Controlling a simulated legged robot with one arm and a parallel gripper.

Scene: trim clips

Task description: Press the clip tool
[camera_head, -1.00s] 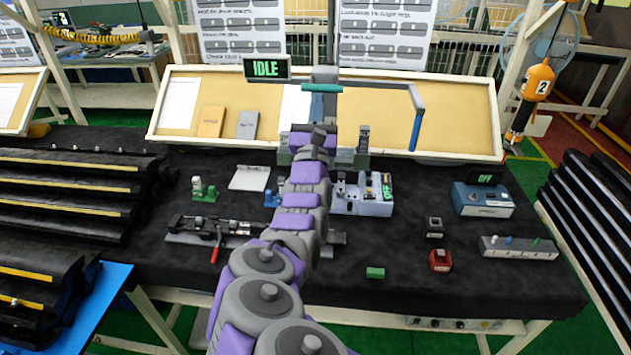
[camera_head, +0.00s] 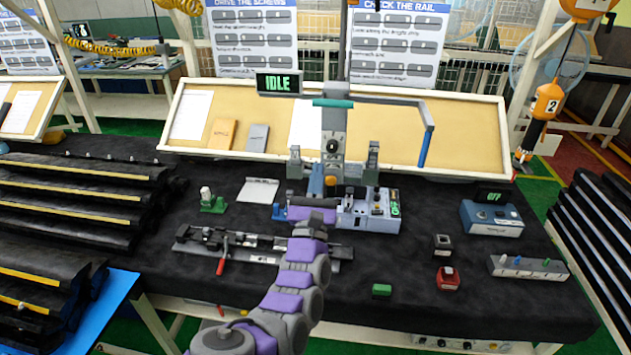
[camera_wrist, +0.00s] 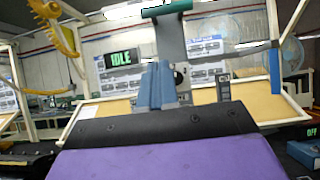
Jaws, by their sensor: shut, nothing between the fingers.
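A grey upright clip tool (camera_head: 334,130) stands at the back middle of the bench. My gripper (camera_head: 312,203) is shut and empty, just in front of the tool's base. The display (camera_head: 279,84) reads IDLE.
A rail fixture with a red handle (camera_head: 222,255) lies to the left. A grey-blue control box (camera_head: 372,218) stands right of my gripper.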

